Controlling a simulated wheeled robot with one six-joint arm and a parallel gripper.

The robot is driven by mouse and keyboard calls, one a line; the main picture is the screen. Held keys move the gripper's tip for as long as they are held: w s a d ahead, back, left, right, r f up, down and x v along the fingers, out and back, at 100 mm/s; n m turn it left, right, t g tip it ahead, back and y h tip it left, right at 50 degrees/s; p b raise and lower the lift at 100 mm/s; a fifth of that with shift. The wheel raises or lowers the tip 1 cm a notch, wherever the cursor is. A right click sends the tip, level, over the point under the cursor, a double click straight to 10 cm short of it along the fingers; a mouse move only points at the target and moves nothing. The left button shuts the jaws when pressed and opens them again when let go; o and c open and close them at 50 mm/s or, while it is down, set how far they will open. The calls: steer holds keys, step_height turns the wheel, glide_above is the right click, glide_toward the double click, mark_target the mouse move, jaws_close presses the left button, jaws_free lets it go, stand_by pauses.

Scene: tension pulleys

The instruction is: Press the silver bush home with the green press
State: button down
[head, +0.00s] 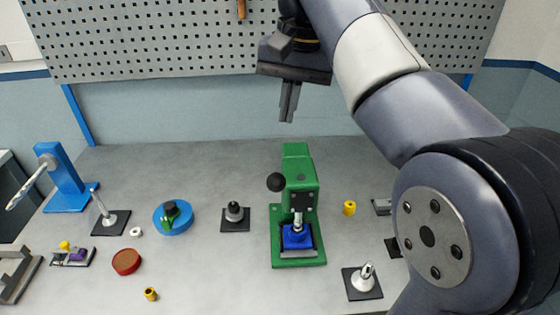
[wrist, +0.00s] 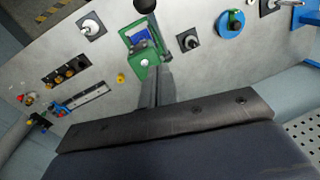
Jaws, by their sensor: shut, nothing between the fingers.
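The green press (head: 297,165) stands at the middle of the bench, with a black ball knob (head: 276,182) on its left side. A blue block (head: 296,239) sits on the press base, under a silver shaft (head: 297,218). I cannot tell whether the silver bush is part of what shows there. My gripper (head: 287,119) is shut and empty, pointing down, above and behind the press and apart from it. In the wrist view the fingers (wrist: 164,72) are beside the green press (wrist: 147,68), and the knob (wrist: 146,5) is at the top edge.
Left of the press are a dark stand (head: 235,216), a blue round fixture (head: 173,217) and a red disc (head: 127,262). Yellow bushes lie right (head: 349,208) and front left (head: 151,294). A silver cone stand (head: 363,281) is front right. A perforated board (head: 160,40) is behind.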

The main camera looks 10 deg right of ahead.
mark_target(275, 184)
step_height(275, 184, down, 10)
steer(key=s+a, duration=0.1)
steer(key=s, duration=0.1)
steer(key=shift+s+a, duration=0.25)
steer(key=shift+a, duration=0.1)
steer(key=shift+r, duration=0.1)
